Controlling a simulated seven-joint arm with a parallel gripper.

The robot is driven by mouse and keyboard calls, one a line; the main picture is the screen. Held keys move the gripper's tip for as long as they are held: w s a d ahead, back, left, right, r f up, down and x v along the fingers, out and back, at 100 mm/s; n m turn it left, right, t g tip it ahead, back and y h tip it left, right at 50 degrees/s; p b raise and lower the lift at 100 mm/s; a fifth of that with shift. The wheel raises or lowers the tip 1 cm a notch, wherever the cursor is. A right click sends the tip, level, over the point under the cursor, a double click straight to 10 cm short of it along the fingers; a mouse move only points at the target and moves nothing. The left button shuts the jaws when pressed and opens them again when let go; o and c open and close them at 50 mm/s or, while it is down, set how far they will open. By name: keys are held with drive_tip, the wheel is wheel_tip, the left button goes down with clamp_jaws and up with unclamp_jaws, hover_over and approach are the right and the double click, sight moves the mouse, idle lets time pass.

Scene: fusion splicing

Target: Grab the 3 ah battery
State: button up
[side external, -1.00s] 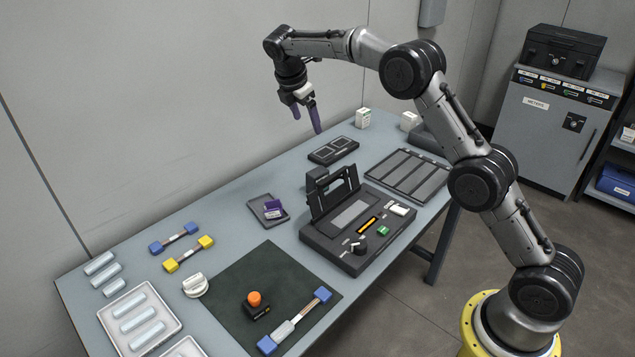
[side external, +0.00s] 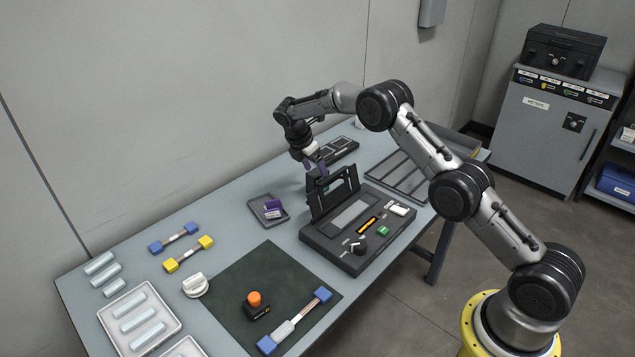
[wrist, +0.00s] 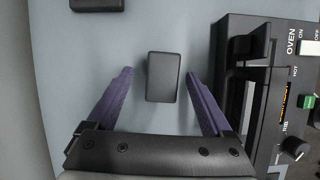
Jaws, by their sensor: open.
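A plain dark rectangular block (wrist: 162,77), which may be the 3 Ah battery, lies on the grey table in the wrist view. No label on it can be read. My gripper (wrist: 160,85) is open, its purple fingers on the left and right of the block with clear gaps on both sides. The fingers appear not to touch it. In the side external view my gripper (side external: 316,168) is low behind the raised lid of the black splicer (side external: 335,238). There the lid and fingers make the block hard to pick out.
In the wrist view the splicer (wrist: 285,95) stands close to the right finger. Another dark object (wrist: 97,4) is cut off at the top. In the side external view a small tray (side external: 258,207) with a purple item and a two-slot black tray (side external: 340,150) are nearby.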

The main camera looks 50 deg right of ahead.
sight(320, 179)
drive_tip(key=x, duration=0.5)
drive_tip(key=shift+s+f, duration=0.1)
drive_tip(key=shift+c, duration=0.2)
clamp_jaws()
